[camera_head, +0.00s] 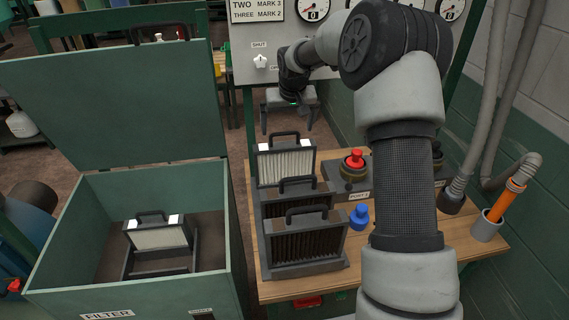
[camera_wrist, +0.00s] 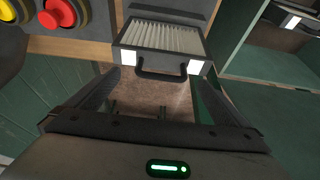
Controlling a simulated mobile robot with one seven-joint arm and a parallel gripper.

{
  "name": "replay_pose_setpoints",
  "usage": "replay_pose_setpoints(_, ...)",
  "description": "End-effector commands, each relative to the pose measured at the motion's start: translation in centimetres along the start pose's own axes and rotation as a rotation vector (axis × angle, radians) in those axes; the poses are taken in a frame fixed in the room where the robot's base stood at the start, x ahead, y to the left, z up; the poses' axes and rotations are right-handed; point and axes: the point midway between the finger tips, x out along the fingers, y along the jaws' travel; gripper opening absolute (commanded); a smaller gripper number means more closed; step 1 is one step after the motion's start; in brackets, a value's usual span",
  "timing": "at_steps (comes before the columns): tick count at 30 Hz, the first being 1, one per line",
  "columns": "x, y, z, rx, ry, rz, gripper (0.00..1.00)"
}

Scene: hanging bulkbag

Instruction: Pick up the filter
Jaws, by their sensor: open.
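A filter (camera_head: 286,165) with white pleats, a dark frame and a black top handle stands upright at the back of a row on the wooden table. In the wrist view, this filter (camera_wrist: 165,38) has two bright white patches beside its handle. My gripper (camera_head: 292,88) is above and behind it in the head view, partly hidden by my arm. In the wrist view my open gripper (camera_wrist: 157,80) has its fingers on either side of the handle in the picture, with nothing held. I cannot tell the remaining distance. Another white filter (camera_head: 158,236) sits in the green box.
Dark, dirty-looking filters (camera_head: 305,243) stand in front in the same row. The open green box (camera_head: 236,215) marked FILTER is at left, its lid (camera_head: 115,100) raised. A red knob (camera_head: 355,158), a blue knob (camera_head: 359,216) and pipes (camera_head: 495,100) are at right. A gauge panel is behind.

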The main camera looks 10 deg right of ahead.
Motion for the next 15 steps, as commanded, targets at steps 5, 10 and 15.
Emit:
replay_pose_setpoints(5, 1.3, 0.0, 0.0, 0.000, -0.001, 0.001, 1.00)
replay_pose_setpoints(10, 3.1, -0.2, -0.3, -0.001, -0.002, 0.000, 1.00)
replay_pose_setpoints(15, 5.6, -0.3, -0.5, 0.000, -0.002, 0.001, 1.00)
